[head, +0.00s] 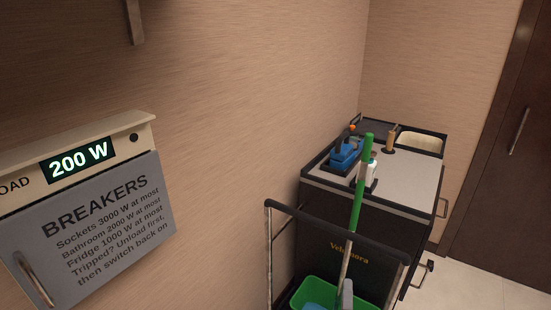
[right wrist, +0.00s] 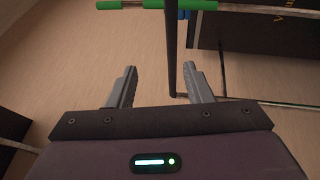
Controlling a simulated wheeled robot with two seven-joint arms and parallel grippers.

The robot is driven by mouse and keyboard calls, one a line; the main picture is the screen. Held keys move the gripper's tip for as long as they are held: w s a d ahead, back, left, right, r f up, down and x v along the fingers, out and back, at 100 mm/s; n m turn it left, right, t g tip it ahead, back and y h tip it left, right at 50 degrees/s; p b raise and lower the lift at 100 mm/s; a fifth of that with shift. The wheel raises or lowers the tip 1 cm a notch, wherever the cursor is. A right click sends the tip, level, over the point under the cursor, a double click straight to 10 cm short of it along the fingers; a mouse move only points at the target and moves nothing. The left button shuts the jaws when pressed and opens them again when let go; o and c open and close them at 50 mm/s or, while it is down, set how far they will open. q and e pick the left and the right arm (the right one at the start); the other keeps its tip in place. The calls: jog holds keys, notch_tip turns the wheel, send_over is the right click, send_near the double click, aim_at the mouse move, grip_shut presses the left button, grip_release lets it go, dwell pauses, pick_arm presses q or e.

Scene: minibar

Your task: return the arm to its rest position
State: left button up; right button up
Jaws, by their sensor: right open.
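My right gripper (right wrist: 163,80) shows in the right wrist view with its two grey fingers wide apart. Nothing is clasped between them. A dark pole (right wrist: 172,45) runs down past the gap between the fingers; I cannot tell how far beyond the fingertips it is. In the head view I cannot clearly make out the right gripper. My left gripper is in neither view.
A housekeeping cart (head: 345,250) stands against the wall, with a black push rail, a green bucket (head: 318,287) and a green-handled pole (head: 361,185). A breaker panel (head: 95,225) reading 200 W is at left. A dark door (head: 505,150) is at right, with bare floor (head: 480,285) before it.

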jog(key=s+d+f+m+g+y, duration=0.15)
jog(key=s+f+g, duration=0.3)
jog(key=f, duration=1.15)
jog(key=s+d+f+m+g+y, duration=0.1)
jog(key=s+f+m+g+y, duration=0.25)
jog(key=f, duration=1.15)
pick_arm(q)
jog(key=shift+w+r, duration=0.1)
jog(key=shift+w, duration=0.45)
pick_arm(e)
jog(key=s+d+f+m+g, duration=0.1)
jog(key=s+f+m+g, duration=0.2)
jog(key=s+f, duration=0.3)
jog(key=s+d+f+m+g, duration=0.2)
jog(key=s+f, duration=0.5)
jog(key=s, duration=0.9)
jog(key=s+d+f+m+g+h, duration=0.1)
jog(key=s+f+m+g, duration=0.3)
jog(key=s, duration=0.6)
notch_tip(320, 180, down, 3)
jog(key=shift+s+d+r+g, duration=0.15)
jog(key=shift+s+g, duration=0.25)
jog(key=shift+g, duration=0.4)
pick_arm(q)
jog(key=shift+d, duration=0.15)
